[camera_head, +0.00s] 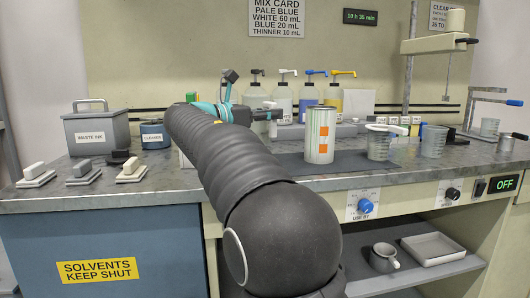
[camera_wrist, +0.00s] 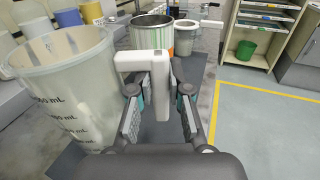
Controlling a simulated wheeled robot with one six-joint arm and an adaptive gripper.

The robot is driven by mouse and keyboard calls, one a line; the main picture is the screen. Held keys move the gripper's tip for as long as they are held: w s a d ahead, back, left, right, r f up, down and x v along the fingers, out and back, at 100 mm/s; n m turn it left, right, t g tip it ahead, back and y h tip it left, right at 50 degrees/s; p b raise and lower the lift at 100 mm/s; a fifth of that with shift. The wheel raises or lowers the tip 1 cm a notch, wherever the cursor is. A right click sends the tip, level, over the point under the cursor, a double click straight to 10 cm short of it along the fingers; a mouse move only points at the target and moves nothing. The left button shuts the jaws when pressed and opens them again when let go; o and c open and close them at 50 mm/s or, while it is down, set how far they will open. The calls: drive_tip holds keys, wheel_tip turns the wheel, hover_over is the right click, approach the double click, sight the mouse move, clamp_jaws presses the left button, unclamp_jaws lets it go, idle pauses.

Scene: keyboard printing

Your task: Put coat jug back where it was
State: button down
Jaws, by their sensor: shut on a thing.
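A translucent measuring jug (camera_wrist: 65,85) with mL marks fills the left of the wrist view. I take it to be the coat jug, though no name is readable on it. My gripper (camera_wrist: 160,110) is shut on its white handle (camera_wrist: 145,65), beside the jug's wall. The jug looks upright; whether its base touches the bench cannot be told. In the head view my gripper (camera_head: 265,115) is over the back middle of the bench, and my arm hides most of the jug.
An orange-marked can (camera_head: 320,135) stands to the right of my gripper, with smaller jugs (camera_head: 379,146) (camera_head: 432,141) further right. Several pump bottles (camera_head: 283,100) line the back. A waste ink box (camera_head: 97,132) and stamp-like blocks (camera_head: 131,172) are at left. The dark mat (camera_head: 345,168) has clear space in front.

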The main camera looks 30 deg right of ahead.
drive_tip(key=shift+s+f, duration=0.1)
drive_tip(key=shift+f, duration=3.2)
drive_tip(key=c, duration=1.1)
unclamp_jaws()
drive_tip(key=shift+f, duration=0.1)
drive_tip(key=shift+f+b, duration=0.3)
drive_tip(key=shift+b, duration=0.5)
drive_tip(key=a, duration=0.9)
drive_tip(key=s+a+p, duration=0.1)
drive_tip(key=a, duration=0.3)
drive_tip(key=shift+a+f, duration=0.25)
drive_tip(key=shift+a, duration=0.15)
